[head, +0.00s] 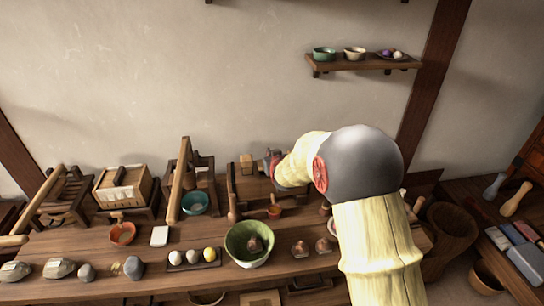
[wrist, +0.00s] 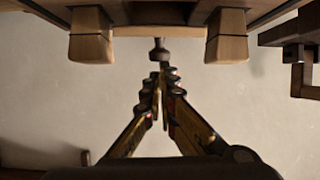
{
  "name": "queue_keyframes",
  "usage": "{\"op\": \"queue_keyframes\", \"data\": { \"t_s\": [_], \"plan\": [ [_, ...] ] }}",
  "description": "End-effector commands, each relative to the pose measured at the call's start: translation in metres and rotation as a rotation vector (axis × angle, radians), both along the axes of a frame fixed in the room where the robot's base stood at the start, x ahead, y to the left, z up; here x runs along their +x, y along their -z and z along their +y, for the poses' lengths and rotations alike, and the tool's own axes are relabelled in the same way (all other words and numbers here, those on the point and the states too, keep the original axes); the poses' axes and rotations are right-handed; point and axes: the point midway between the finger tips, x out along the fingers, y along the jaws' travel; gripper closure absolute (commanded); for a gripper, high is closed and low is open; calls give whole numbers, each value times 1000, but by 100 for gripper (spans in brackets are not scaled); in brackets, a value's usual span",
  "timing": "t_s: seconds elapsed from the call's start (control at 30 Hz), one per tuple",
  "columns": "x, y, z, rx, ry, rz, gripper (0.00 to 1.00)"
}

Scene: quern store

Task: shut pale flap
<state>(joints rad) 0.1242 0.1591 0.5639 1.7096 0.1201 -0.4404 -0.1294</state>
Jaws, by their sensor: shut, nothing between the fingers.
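My gripper (wrist: 160,75) is shut and empty in the wrist view, its fingertips together against a pale wall background. A small dark knob (wrist: 159,52) shows right at the fingertips; I cannot tell whether they touch it. In the head view my gripper (head: 272,162) is partly hidden by my arm, above a dark wooden box (head: 250,186) at the back of the bench. I cannot make out for certain which part is the pale flap; it may be hidden behind my arm.
Two wooden blocks (wrist: 91,36) (wrist: 226,38) flank the fingertips. A shelf (head: 340,66) hangs above.

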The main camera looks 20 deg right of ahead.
Motion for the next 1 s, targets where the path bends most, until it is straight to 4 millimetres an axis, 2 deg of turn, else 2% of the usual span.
{"op": "queue_keyframes", "data": {
  "t_s": [0.2, 0.6, 1.0],
  "plan": [
    [-15, 19, 3, 0, 0, 2, 100],
    [-29, 42, 6, 2, -1, 9, 100],
    [-29, 42, 6, 1, -1, 3, 100]
  ]
}}
